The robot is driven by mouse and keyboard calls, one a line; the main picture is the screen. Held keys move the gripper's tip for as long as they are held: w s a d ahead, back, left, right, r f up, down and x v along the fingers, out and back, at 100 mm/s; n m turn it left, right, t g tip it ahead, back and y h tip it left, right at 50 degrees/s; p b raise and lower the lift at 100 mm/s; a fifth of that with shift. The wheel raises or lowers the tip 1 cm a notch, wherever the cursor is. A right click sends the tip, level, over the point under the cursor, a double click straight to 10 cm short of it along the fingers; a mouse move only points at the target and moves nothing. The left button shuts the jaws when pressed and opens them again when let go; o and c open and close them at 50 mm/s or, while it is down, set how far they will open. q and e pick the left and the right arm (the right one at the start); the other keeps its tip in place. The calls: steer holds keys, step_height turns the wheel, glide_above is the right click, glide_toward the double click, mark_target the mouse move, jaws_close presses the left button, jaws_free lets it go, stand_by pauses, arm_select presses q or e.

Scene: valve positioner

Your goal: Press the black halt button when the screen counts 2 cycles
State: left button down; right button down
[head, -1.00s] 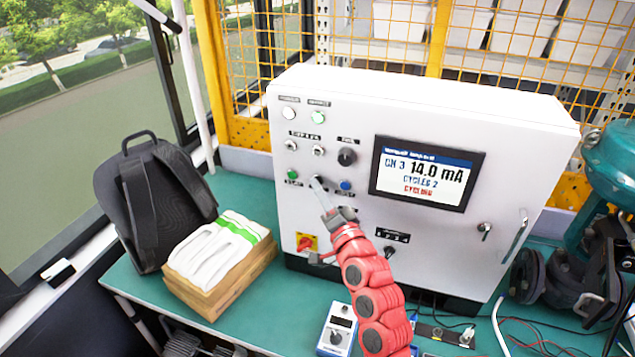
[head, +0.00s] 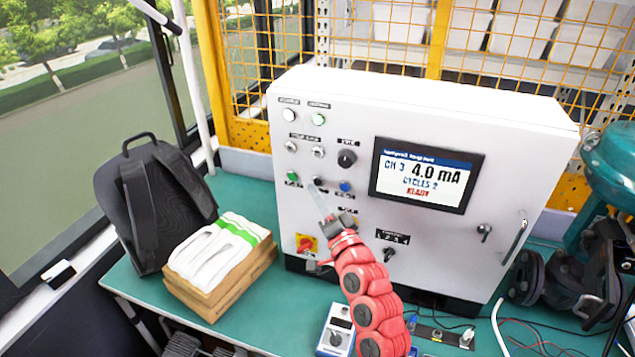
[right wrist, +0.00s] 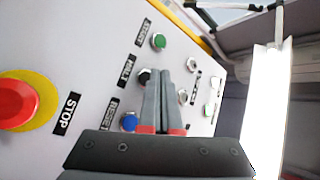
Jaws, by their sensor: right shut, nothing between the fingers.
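The screen (head: 426,175) on the white cabinet reads CH 3, 4.0 mA, CYCLES 2, with a small red box below whose text is too blurred to read. The black halt button (head: 318,181) sits between the green and blue buttons. In the right wrist view the black button (right wrist: 145,76) shows beside the fingers, partly hidden by them. My right gripper (head: 318,193) is shut and empty, its fingertips just in front of the black button in the head view. Fingertip contact cannot be told. The fingers also show in the right wrist view (right wrist: 164,78). My left gripper is not in view.
Around it are the green button (head: 292,178), the blue button (head: 345,187) and a black knob (head: 347,158). A red stop button (head: 305,244) on yellow sits lower left.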

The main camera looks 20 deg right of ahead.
steer(key=s+a, duration=0.1)
steer(key=s+p, duration=0.1)
steer(key=s+a, duration=0.1)
steer(key=s, duration=0.1)
steer(key=shift+a+p, duration=0.3)
steer(key=shift+a, duration=0.05)
stand_by(0.7)
